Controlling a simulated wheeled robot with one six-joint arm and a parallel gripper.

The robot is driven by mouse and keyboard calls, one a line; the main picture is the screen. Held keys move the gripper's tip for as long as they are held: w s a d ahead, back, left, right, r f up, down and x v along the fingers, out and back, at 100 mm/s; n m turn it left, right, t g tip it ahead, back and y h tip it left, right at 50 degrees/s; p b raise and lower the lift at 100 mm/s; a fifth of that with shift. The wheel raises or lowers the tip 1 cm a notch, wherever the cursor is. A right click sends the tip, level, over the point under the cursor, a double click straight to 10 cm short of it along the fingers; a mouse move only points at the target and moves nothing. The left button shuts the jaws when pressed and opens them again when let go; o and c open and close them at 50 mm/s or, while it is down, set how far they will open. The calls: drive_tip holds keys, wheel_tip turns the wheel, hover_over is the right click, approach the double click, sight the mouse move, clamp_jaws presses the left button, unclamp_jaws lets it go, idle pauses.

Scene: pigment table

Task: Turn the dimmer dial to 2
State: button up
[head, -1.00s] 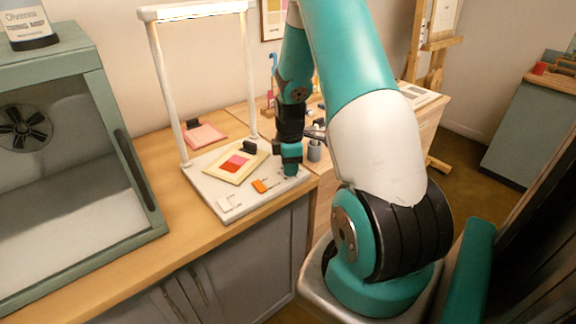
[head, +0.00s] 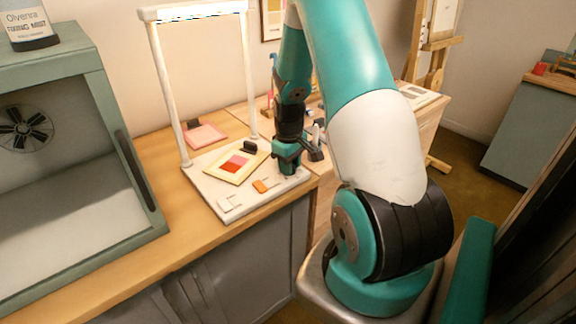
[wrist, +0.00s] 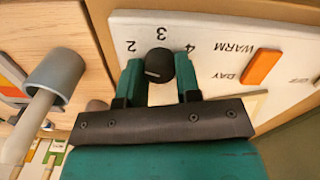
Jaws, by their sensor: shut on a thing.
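The dimmer dial (wrist: 158,64) is a small black knob on a white panel, with the numbers 2, 3 and 4 printed around it. A short pale mark shows on the knob, but I cannot tell which number it points to. My gripper (wrist: 159,76) has its two teal fingers on either side of the knob, shut on it. In the head view my gripper (head: 287,168) is at the right end of the white base (head: 228,207) of the light stand, and it hides the dial there.
An orange switch (wrist: 262,67) sits between WARM and DAY; it also shows in the head view (head: 260,186). A grey cup (wrist: 60,70) stands close by. A green cabinet (head: 75,62) is at left.

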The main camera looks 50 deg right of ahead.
drive_tip(key=shift+m, duration=0.8)
drive_tip(key=shift+w, duration=0.1)
drive_tip(key=shift+r, duration=0.1)
drive_tip(key=o, duration=0.9)
drive_tip(key=shift+o, duration=0.2)
wheel_tip(320, 180, up, 17)
drive_tip(key=b, duration=0.1)
drive_tip(key=shift+a+r, duration=0.15)
drive_tip(key=shift+a, duration=0.1)
